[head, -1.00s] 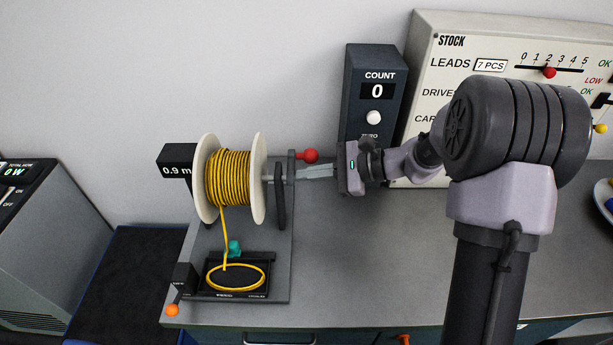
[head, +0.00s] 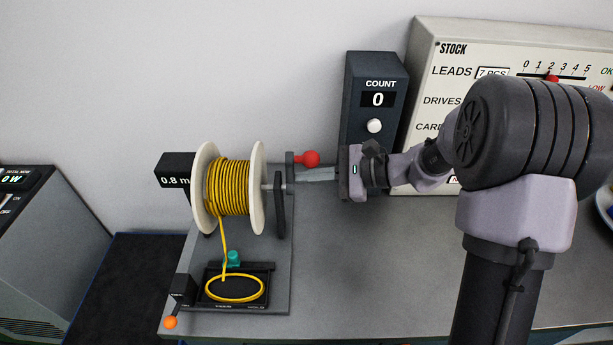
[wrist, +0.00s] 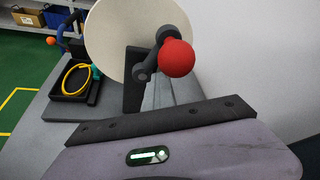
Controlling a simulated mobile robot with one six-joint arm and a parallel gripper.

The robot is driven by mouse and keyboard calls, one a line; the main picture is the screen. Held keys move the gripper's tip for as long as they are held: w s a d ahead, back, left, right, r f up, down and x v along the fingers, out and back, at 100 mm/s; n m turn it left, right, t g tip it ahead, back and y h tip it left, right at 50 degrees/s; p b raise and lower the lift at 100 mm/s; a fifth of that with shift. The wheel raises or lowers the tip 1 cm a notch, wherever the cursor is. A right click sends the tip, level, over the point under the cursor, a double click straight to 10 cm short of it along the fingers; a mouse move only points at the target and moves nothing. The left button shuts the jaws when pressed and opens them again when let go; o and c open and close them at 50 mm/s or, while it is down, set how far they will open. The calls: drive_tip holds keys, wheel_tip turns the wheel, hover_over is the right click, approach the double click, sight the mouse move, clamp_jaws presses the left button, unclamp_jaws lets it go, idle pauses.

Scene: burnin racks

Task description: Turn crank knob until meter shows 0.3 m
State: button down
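The cable winder holds a white-flanged spool (head: 229,187) wound with yellow cable. Its black meter (head: 176,180) reads 0.8 m. The red crank knob (head: 310,158) is on the spool's right, at the upper end of a short dark crank arm. In the wrist view the knob (wrist: 176,58) is near the middle, in front of the pale flange. My gripper (head: 298,175) reaches in from the right, its fingers close together just below the knob. The knob is not between the fingers. Whether they touch the knob or crank arm I cannot tell; the fingertips are partly hidden.
Yellow cable runs down to a coil (head: 236,288) in a black tray, near a teal part (head: 233,258) and an orange-tipped lever (head: 171,322). A counter box (head: 376,97) showing 0 and a stock board (head: 480,60) stand behind. The bench front middle is clear.

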sight(293, 178)
drive_tip(key=s+f, duration=0.1)
drive_tip(key=s, duration=0.1)
drive_tip(key=shift+s+a+f, duration=0.2)
drive_tip(key=shift+s+f, duration=0.15)
drive_tip(key=shift+n, duration=0.3)
drive_tip(key=r, duration=0.1)
drive_tip(key=r+p, duration=0.2)
drive_tip(key=r, duration=0.1)
drive_tip(key=shift+w+d, duration=0.15)
drive_tip(key=shift+w, duration=0.1)
drive_tip(key=shift+d, duration=0.1)
drive_tip(key=shift+s+f+b, duration=0.45)
drive_tip(key=shift+f, duration=0.3)
drive_tip(key=shift+s+f+b, duration=0.4)
drive_tip(key=shift+f+b, duration=0.05)
drive_tip(key=shift+f, duration=0.4)
